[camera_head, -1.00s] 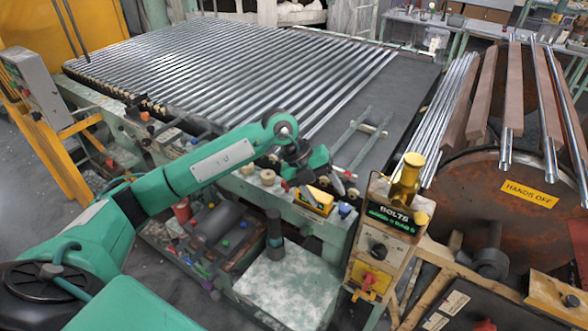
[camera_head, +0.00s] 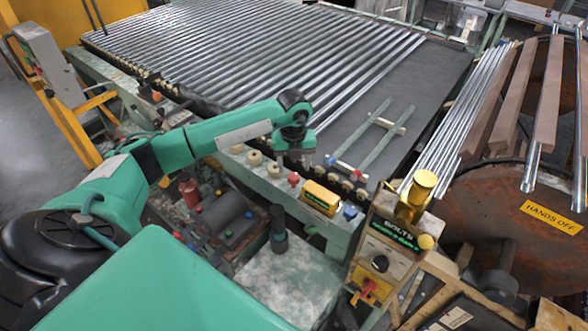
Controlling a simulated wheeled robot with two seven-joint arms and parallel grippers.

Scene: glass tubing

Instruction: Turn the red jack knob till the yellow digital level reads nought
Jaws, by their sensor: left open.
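The yellow digital level (camera_head: 321,196) sits on the pale green rail along the front of the tube bed. Its small dark display faces me, but its reading is too small to make out. The red jack knob (camera_head: 293,179) stands on the rail just left of the level. A blue knob (camera_head: 350,212) stands just right of it. My left gripper (camera_head: 294,163) points down just above the red knob, open. The fingers are small and dark, and I cannot tell whether they reach around the knob. My right gripper is out of view.
A box marked BOLTS (camera_head: 393,228) with a brass-coloured piece (camera_head: 417,190) on top stands right of the level. Glass tubes (camera_head: 270,70) cover the bed behind. A dark upright cylinder (camera_head: 278,228) stands in front of the rail. A HANDS OFF sign (camera_head: 551,217) is at right.

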